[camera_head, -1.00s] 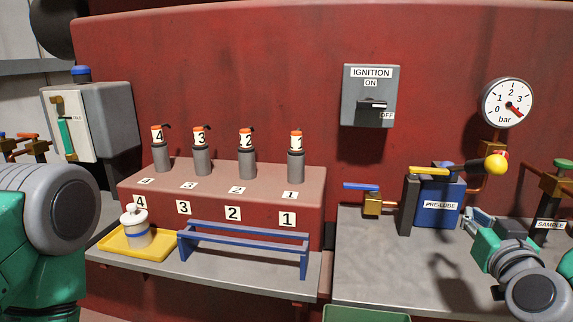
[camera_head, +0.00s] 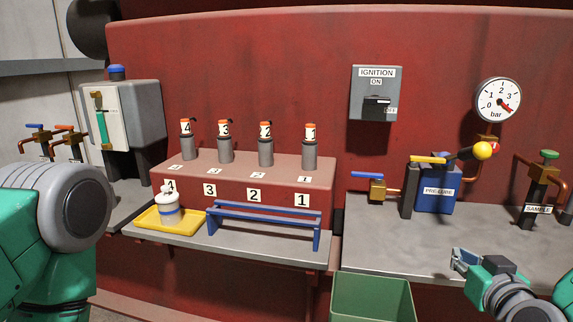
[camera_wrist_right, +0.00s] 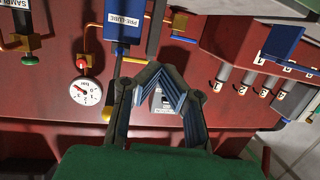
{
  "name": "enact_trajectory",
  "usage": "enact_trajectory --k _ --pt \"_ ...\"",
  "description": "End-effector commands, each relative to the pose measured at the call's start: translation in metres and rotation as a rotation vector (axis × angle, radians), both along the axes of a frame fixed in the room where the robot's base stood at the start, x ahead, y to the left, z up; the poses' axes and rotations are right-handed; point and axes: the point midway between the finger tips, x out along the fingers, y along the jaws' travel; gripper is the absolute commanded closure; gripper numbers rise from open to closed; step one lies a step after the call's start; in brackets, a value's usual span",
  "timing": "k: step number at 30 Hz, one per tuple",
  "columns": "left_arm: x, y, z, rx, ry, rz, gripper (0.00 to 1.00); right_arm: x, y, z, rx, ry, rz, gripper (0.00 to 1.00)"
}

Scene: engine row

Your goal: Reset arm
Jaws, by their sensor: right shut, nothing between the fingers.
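My right gripper (camera_head: 462,260) is shut and empty. It hangs over the grey right-hand bench (camera_head: 400,240), in front of and below the blue PRE-LUBE unit (camera_head: 436,202), apart from it. In the right wrist view the two fingers of the right gripper (camera_wrist_right: 160,70) meet at their tips, with the far panel showing behind them. My left arm fills the left edge of the head view, and its gripper is out of the frame.
A green bin (camera_head: 372,298) stands below the bench's front edge. A blue rack (camera_head: 262,212) and yellow tray (camera_head: 152,220) with a white bottle (camera_head: 168,207) are on the left bench. An ignition box (camera_head: 362,90), gauge (camera_head: 498,100) and SAMPLE valve (camera_head: 540,190) are behind.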

Motion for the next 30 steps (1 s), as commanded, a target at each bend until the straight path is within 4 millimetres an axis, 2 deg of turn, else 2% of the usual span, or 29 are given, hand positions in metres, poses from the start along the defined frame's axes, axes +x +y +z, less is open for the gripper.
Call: enact_trajectory --k 5,8,10,14,15,18,21,24,27,30 --pt "-0.001 0.0 0.0 0.0 0.001 0.0 0.6 -0.021 0.021 -0.056 0.013 0.165 0.068 1.0" --pt "-0.001 0.0 0.0 0.0 0.002 0.0 0.6 -0.039 0.033 -0.095 0.026 0.285 0.106 1.0" --pt "-0.001 0.0 0.0 0.0 0.002 0.0 0.6 -0.059 0.041 -0.127 0.035 0.392 0.133 1.0" --pt "-0.001 0.0 0.0 0.0 0.001 0.0 0.6 -0.12 0.056 -0.198 0.051 0.66 0.175 1.0" --pt "-0.001 0.0 0.0 0.0 0.001 0.0 0.6 -0.144 0.059 -0.218 0.053 0.751 0.18 1.0" --pt "-0.001 0.0 0.0 0.0 0.001 0.0 0.6 -0.201 0.06 -0.258 0.053 0.959 0.177 1.0" --pt "-0.001 0.0 0.0 0.0 0.001 0.0 0.6 -0.251 0.058 -0.283 0.045 1.128 0.158 1.0" --pt "-0.001 0.0 0.0 0.0 0.001 0.0 0.6 -0.286 0.054 -0.296 0.034 1.242 0.137 1.0" --pt "-0.001 0.0 0.0 0.0 0.002 0.0 0.6 -0.305 0.051 -0.301 0.026 1.303 0.121 1.0" --pt "-0.001 0.0 0.0 0.0 0.002 0.0 0.6 -0.311 0.05 -0.303 0.026 1.323 0.113 1.0"
